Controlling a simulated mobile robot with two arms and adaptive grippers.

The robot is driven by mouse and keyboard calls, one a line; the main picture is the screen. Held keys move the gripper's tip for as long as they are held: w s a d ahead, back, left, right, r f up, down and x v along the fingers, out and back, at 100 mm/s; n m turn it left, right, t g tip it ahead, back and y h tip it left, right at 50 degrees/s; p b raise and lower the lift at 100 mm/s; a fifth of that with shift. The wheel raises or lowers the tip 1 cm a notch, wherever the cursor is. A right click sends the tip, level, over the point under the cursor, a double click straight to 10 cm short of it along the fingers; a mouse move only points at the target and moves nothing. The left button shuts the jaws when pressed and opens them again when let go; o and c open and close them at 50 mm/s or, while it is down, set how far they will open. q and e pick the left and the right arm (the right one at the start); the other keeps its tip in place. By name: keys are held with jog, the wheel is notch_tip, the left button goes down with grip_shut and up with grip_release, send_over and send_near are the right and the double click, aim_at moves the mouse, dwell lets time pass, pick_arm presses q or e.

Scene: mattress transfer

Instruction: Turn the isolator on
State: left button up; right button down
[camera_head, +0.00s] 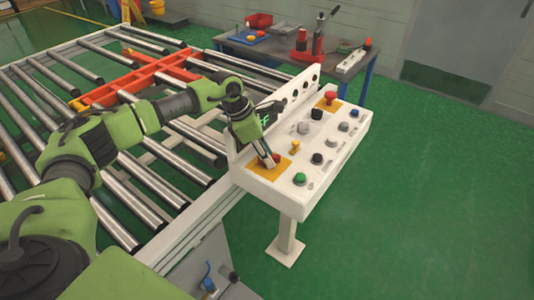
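The white control panel (250,186) stands on a post at the right end of the roller bed. A red control (276,158) sits on a yellow plate (284,168) at the panel's near left corner. My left gripper (268,161) points down over this plate, its fingertips right beside the red control. The fingers partly cover the control and plate. I cannot tell whether they touch or grip it. Another red button (330,97) on a yellow plate is at the panel's far end. No label shows which control is the isolator. My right gripper is out of view.
Several black, grey and green knobs, including a green button (300,179), and a small yellow switch (295,147) share the panel. A roller conveyor (185,168) with an orange frame (125,84) lies left. A tool table (246,48) stands behind. Green floor is clear right.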

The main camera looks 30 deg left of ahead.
pick_arm(q)
jog(key=shift+c, duration=0.4)
grip_shut()
